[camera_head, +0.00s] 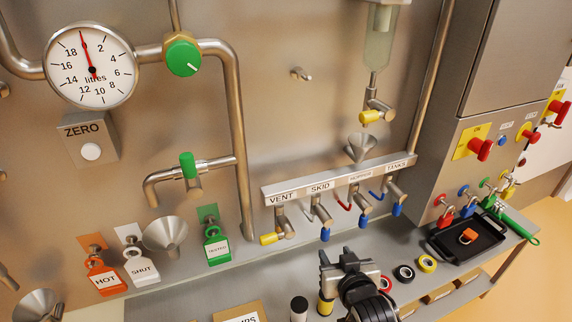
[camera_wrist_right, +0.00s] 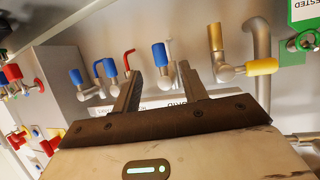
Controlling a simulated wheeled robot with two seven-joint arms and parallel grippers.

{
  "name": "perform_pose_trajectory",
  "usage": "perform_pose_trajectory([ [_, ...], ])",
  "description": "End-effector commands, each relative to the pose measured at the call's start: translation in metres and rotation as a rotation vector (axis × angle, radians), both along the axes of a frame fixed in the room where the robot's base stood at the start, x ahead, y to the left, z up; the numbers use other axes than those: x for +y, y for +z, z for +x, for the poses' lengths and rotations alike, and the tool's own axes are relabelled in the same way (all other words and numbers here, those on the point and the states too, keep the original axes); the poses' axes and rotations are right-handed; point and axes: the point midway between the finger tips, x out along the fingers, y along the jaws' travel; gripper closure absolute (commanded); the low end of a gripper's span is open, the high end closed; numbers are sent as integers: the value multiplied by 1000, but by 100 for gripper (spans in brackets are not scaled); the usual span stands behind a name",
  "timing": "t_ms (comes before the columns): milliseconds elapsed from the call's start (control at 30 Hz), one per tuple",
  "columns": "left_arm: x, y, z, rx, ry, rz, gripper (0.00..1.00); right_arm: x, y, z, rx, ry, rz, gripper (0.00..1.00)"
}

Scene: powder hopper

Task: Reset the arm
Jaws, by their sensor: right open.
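My right gripper (camera_head: 348,264) is at the lower middle of the head view, in front of the valve manifold and above the worktop. In the right wrist view its two fingers (camera_wrist_right: 158,72) stand apart with nothing held between them. They point toward the manifold (camera_head: 340,180), whose labels include VENT, SKID and TANKS. Valves with blue handles (camera_wrist_right: 160,54) and a yellow handle (camera_wrist_right: 262,67) show beyond the fingers. In the head view the gripper appears apart from the manifold valves. My left arm and gripper are not in view.
Tape rolls (camera_head: 404,273) lie right of my right gripper. Beyond them is a black tray (camera_head: 480,252) holding an orange padlock (camera_head: 467,236). A grey cabinet (camera_head: 470,150) stands at the right. Tags HOT (camera_head: 105,281) and SHUT (camera_head: 142,271) and a funnel (camera_head: 166,234) are at the left.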

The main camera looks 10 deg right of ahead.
Motion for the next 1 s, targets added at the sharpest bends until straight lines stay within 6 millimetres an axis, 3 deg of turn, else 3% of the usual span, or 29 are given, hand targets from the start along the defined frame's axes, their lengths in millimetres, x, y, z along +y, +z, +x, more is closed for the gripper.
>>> perform_pose_trajectory([
  [67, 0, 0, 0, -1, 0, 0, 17, 1, -2, -5, 7, 8, -4, 57],
  [167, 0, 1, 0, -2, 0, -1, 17, 10, -11, -29, 42, 56, -16, 57],
  [400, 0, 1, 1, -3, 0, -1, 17, 55, -29, -126, 177, 259, -11, 57],
  [500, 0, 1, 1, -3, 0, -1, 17, 69, -30, -152, 214, 314, 4, 57],
  [600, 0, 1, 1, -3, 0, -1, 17, 76, -30, -165, 230, 342, 14, 57],
  [1000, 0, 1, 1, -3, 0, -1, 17, 77, -30, -166, 231, 344, 15, 57],
])
